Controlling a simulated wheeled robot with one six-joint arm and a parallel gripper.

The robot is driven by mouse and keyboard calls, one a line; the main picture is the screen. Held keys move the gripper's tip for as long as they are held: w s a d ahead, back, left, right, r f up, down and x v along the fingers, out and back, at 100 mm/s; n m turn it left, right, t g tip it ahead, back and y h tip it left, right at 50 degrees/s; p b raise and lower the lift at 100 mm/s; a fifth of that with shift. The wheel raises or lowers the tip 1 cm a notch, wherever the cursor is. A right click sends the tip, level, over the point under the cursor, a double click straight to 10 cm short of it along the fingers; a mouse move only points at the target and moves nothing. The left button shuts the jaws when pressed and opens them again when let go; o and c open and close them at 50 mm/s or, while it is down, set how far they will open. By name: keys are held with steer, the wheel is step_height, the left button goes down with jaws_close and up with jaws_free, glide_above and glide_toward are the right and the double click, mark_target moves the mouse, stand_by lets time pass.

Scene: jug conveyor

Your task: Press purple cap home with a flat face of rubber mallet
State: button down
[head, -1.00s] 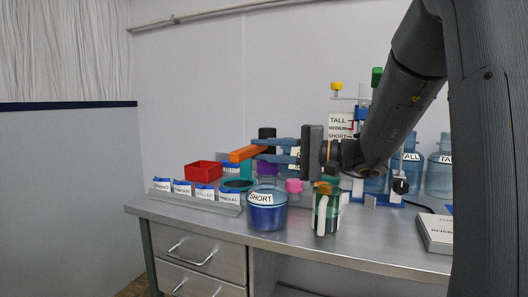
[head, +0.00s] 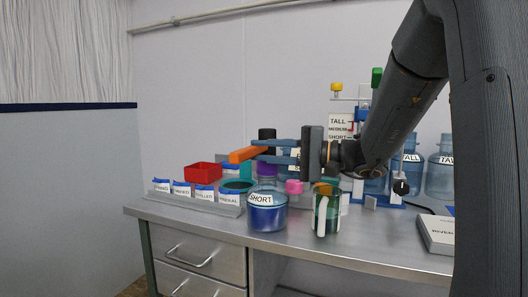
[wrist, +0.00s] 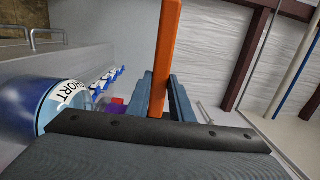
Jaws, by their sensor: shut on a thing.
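My gripper (head: 256,151) is shut on an orange bar (head: 242,154), which looks like the mallet's handle. The bar points left, held level above the bench. In the wrist view the orange bar (wrist: 165,50) runs up between the two blue fingers. A black block (head: 267,134) shows just behind the upper finger; I cannot tell whether it is the mallet's head. A purple thing (head: 267,169), perhaps the purple cap, shows below the fingers, partly hidden.
A blue jug labelled SHORT (head: 267,217) and a green jug with a white handle (head: 331,217) stand at the bench's front edge. A pink cap (head: 294,186) is behind them. A red tray (head: 203,172) and labelled blue-topped bins (head: 204,194) stand left. Tall jugs (head: 438,178) stand right.

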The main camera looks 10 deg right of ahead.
step_height(320, 180, up, 7)
steer(key=p, duration=0.3)
stand_by(0.7)
